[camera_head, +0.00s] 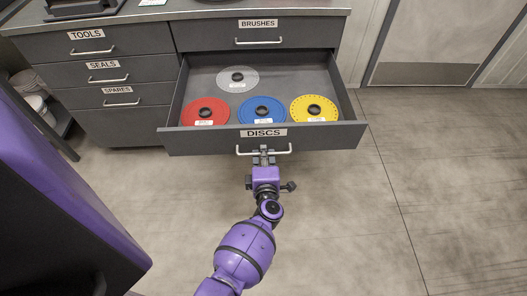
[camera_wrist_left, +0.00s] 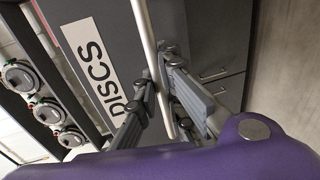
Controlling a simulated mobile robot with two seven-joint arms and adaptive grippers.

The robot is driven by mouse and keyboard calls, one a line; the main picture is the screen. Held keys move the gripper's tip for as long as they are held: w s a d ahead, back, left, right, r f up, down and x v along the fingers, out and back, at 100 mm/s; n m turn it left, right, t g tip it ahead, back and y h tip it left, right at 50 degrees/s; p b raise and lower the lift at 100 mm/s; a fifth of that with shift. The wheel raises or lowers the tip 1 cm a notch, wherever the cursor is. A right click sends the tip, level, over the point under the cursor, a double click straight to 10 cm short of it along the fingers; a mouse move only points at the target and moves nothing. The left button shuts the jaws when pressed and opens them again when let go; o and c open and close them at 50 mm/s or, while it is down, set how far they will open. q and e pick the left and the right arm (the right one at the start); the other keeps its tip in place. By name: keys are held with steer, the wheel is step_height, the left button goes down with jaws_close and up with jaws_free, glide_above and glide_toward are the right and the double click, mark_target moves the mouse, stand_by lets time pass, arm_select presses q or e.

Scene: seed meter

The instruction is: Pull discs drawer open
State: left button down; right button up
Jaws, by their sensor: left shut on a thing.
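The discs drawer (camera_head: 335,135) stands pulled out from the grey cabinet, with its label DISCS on the front. Inside it lie a red disc (camera_head: 196,108), a blue disc (camera_head: 250,104), a yellow disc (camera_head: 314,101) and a clear grey disc (camera_head: 250,77) behind them. My left gripper (camera_head: 264,153) is shut on the drawer's handle (camera_head: 284,152) at its middle. In the left wrist view the handle bar (camera_wrist_left: 152,50) runs between the fingers, beside the DISCS label (camera_wrist_left: 97,75). My right gripper is in neither view.
The closed brushes drawer (camera_head: 300,36) is above. Closed tools, seals and spares drawers (camera_head: 118,88) are to the left. A shelf with white containers (camera_head: 33,90) stands at the far left. The floor (camera_head: 420,190) to the right is clear.

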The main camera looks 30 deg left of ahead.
arm_select(q)
steer(key=c, duration=1.8)
jaws_free()
steer(key=shift+c, duration=0.2)
steer(key=v, duration=0.7)
steer(key=shift+s, duration=0.2)
steer(key=shift+d, duration=0.15)
